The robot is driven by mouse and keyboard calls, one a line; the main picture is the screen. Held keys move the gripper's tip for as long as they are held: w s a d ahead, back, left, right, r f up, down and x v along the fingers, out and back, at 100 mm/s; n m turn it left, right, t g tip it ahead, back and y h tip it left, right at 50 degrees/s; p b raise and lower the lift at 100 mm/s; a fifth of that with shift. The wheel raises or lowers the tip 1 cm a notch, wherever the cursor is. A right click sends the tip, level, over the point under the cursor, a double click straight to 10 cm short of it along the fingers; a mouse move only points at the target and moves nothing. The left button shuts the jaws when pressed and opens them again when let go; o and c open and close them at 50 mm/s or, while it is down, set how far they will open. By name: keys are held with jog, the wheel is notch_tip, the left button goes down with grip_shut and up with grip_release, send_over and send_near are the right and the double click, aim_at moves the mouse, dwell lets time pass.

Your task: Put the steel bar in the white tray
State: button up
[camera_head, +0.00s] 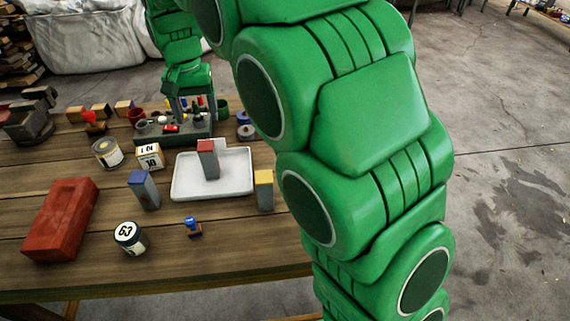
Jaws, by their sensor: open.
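The white tray (236,181) lies on the wooden table. An upright grey bar with a red top (209,163) stands in it. Another upright grey bar with a blue top (144,191) stands left of the tray, and one with a yellow top (264,190) stands close to its right end. I cannot tell which of these is the steel bar. My gripper (190,108) points down behind the tray, over or near a dark grey holder (156,137) with small coloured items. It is open, and I see nothing held in it.
A red brick (62,217), a tin marked 63 (129,238) and a small blue-handled stamp (193,228) lie in front. A tin (107,153) and a numbered white block (149,156) stand left of the tray. A vise (30,117) is at the far left.

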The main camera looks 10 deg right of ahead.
jog(key=s+d+r, duration=0.2)
jog(key=s+d, duration=1.2)
jog(key=d, duration=0.4)
jog(key=s+d+f+g, duration=0.1)
jog(key=s+d, duration=0.3)
jog(key=s, duration=0.6)
jog(key=s+d+f, duration=0.4)
jog(key=s+d, duration=0.1)
jog(key=s, duration=0.6)
jog(key=shift+f+g, duration=0.15)
jog(key=shift+g, duration=0.25)
